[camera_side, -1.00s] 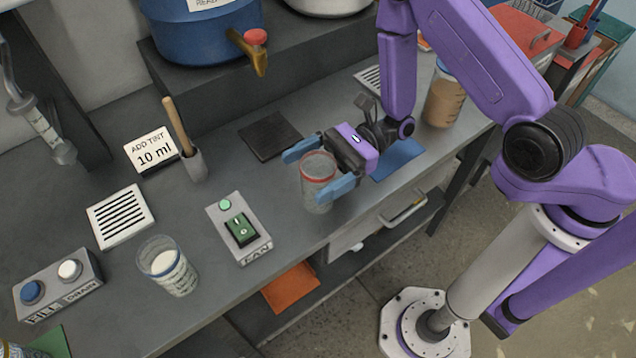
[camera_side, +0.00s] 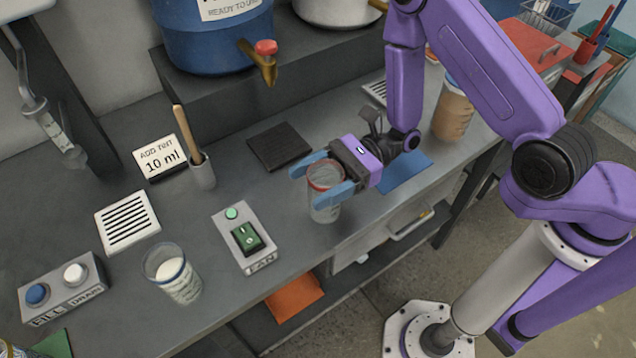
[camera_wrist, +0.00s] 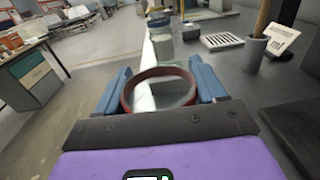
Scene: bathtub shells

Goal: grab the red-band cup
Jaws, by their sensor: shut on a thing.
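The red-band cup (camera_side: 325,207) is a clear cup with a red band at its rim. In the side view it stands upright at the bench's front edge, below the dark pad. My gripper (camera_side: 322,180) has its blue fingers on either side of the cup near the rim, shut on it. In the wrist view the red rim (camera_wrist: 160,74) sits between the two blue fingers (camera_wrist: 160,88). I cannot tell whether the cup's base touches the bench.
A second clear cup with white contents (camera_side: 172,275) stands left of the FAN switch box (camera_side: 245,240). A blue barrel with a tap (camera_side: 215,35) is behind. A cup of tan liquid (camera_side: 453,108) stands near my arm. A dark pad (camera_side: 279,146) lies flat behind the cup.

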